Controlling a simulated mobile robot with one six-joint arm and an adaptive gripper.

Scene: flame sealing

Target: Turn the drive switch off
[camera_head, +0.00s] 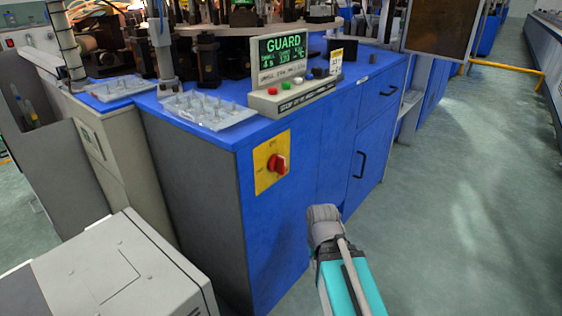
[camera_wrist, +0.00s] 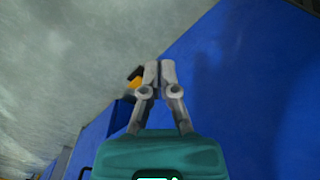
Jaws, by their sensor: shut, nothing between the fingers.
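The drive switch (camera_head: 277,163) is a red rotary knob on a yellow plate (camera_head: 262,178), on the front of a blue cabinet. Its exact turn position is hard to read. My gripper (camera_head: 322,212) is in front of the cabinet, to the right of and below the switch in the head view, apart from it in the picture. In the wrist view, my gripper (camera_wrist: 155,70) has its two grey fingers together, empty, beside the blue cabinet panel (camera_wrist: 235,80). A small yellow and dark patch (camera_wrist: 134,83) shows behind the fingers; I cannot tell what it is.
A control box (camera_head: 292,98) with a green GUARD display and coloured buttons stands on the cabinet top. Clear plastic trays (camera_head: 205,108) lie to its left. A grey box (camera_head: 110,265) stands at front left. Open floor (camera_head: 460,200) lies to the right.

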